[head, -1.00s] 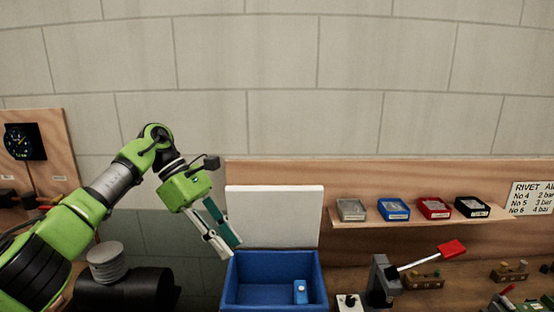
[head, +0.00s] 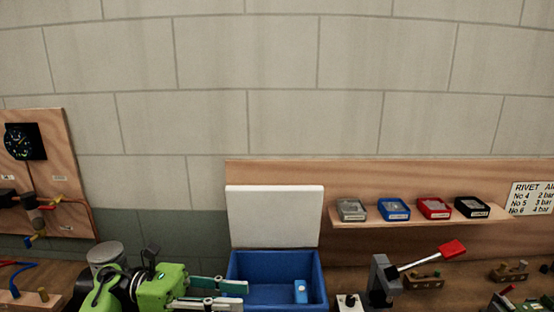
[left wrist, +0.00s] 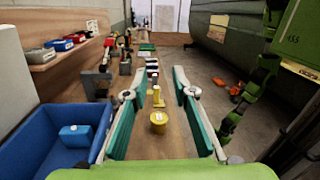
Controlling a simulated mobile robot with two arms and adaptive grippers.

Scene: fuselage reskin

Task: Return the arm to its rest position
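My left gripper (head: 243,296) is low in the head view, its arm folded in at the bottom left. Its two fingers point right, in front of the left part of an open blue bin (head: 318,272). In the left wrist view the fingers (left wrist: 160,75) stand apart with nothing held between them. A small blue item (head: 300,291) lies inside the bin. My right gripper is not in the head view. A green and black arm (left wrist: 262,75), which looks like my right one, shows at the right of the left wrist view, but its fingers are unclear.
A shelf (head: 420,221) carries grey, blue, red and black boxes. A red-handled lever tool (head: 385,275) stands right of the bin. A yellow cylinder (left wrist: 158,122) stands on the bench beyond the left fingers. A gauge board (head: 60,150) is at the left.

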